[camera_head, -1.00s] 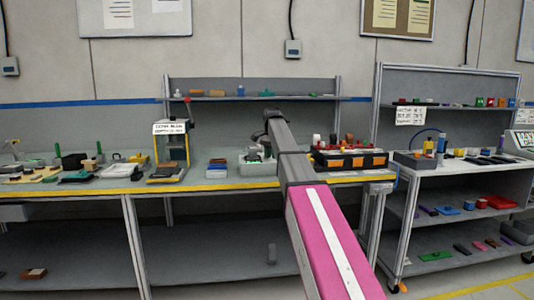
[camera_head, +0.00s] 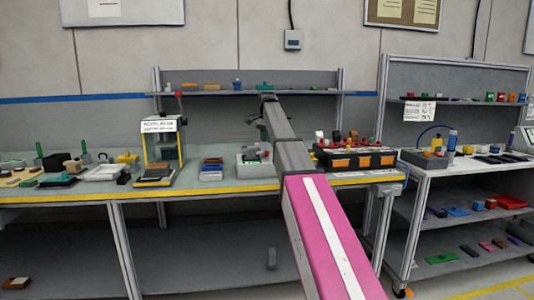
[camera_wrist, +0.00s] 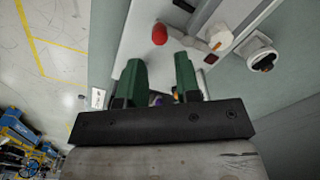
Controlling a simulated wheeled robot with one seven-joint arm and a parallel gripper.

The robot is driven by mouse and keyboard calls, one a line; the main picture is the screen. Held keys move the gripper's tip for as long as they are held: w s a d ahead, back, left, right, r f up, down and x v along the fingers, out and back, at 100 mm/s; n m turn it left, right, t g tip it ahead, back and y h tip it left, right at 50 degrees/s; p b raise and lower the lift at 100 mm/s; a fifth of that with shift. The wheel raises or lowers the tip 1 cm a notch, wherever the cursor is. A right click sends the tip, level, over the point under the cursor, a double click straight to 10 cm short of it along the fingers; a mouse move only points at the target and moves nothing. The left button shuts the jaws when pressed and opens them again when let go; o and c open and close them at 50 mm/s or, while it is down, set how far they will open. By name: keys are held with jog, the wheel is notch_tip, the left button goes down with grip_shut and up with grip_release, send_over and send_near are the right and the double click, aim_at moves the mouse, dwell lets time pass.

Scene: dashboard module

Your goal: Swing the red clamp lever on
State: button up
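My gripper (camera_wrist: 160,78) has two green fingers standing apart with a gap between them, so it is open. A red rounded grip (camera_wrist: 160,34), which looks like the red clamp lever's end, lies just beyond the fingertips in the wrist view, apart from them. It sits over a pale plate (camera_wrist: 136,38). In the head view a light grey module (camera_head: 256,167) stands on the bench below the end of my arm. My arm hides part of the module, and the lever cannot be made out there.
A white knob (camera_wrist: 221,38) and a white round part with a dark centre (camera_wrist: 261,54) lie right of the red grip. On the bench, a black-and-orange box (camera_head: 355,159) stands right of the module, and a yellow-framed press (camera_head: 162,152) stands left. A shelf (camera_head: 250,92) runs behind.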

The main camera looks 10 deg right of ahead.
aim_at(267, 152)
notch_tip(267, 152, down, 7)
jog(key=shift+r, duration=0.1)
dwell(0.3)
grip_shut()
